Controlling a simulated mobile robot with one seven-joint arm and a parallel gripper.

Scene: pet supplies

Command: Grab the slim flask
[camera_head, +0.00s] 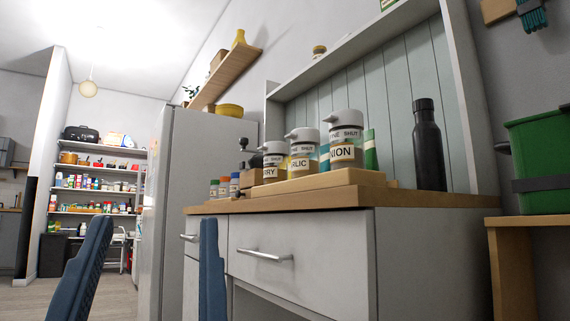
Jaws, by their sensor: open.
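The slim flask (428,146) is a tall, narrow, dark grey to black bottle with a narrower cap. It stands upright on the wooden top of a white cabinet (300,252), right of the labelled jars and in front of the pale green panelled back.
Several labelled jars (345,154) stand left of the flask, behind or on a wooden board (305,183). A shelf (350,45) is above. A green bin (540,163) stands right.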

